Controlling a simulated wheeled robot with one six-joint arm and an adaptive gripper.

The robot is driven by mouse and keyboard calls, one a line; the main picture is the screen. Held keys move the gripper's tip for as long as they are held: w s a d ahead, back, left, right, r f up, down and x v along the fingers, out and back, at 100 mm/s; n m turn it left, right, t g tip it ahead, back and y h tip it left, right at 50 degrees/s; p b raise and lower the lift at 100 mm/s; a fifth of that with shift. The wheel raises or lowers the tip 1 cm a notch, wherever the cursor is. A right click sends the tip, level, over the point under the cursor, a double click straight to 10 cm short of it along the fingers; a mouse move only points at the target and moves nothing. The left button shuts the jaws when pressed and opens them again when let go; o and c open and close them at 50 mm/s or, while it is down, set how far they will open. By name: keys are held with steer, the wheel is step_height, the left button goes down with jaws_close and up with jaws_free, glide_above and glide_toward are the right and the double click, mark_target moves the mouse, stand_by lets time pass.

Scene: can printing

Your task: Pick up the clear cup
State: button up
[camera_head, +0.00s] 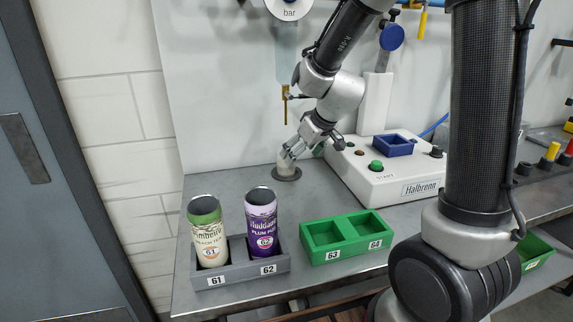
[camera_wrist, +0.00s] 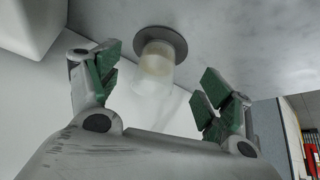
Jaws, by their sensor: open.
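The clear cup (camera_wrist: 155,68) stands on a dark round disc (camera_wrist: 163,39) in the wrist view. It looks translucent and pale, with a yellowish tint near the disc. My gripper (camera_wrist: 158,82) is open, its green-padded fingers on either side of the cup and apart from it. In the head view my gripper (camera_head: 290,153) is at the disc at the back of the table. There the cup (camera_head: 284,161) is small and partly hidden by the fingers.
A white Halbrenn machine (camera_head: 398,180) with a green button stands right of my gripper. A grey holder (camera_head: 240,268) with a green can and a purple can is at the front left. A green two-pocket tray (camera_head: 345,240) sits beside it. The tabletop between is clear.

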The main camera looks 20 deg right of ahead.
steer(key=shift+w+a, duration=0.25)
steer(key=shift+w, duration=0.35)
steer(key=shift+w+a, duration=0.25)
steer(key=shift+w, duration=0.3)
steer(key=w, duration=0.1)
steer(key=w+a, duration=0.1)
steer(key=shift+w, duration=0.3)
steer(key=x, duration=0.2)
steer(key=shift+w+a+f, duration=0.1)
steer(key=shift+w+f, duration=0.05)
steer(key=shift+f, duration=0.05)
steer(key=shift+w+f, duration=0.15)
steer(key=shift+f, duration=0.1)
steer(key=shift+c, duration=0.3)
steer(key=c, duration=1.1)
steer(key=shift+r, duration=0.15)
steer(key=shift+c, duration=0.2)
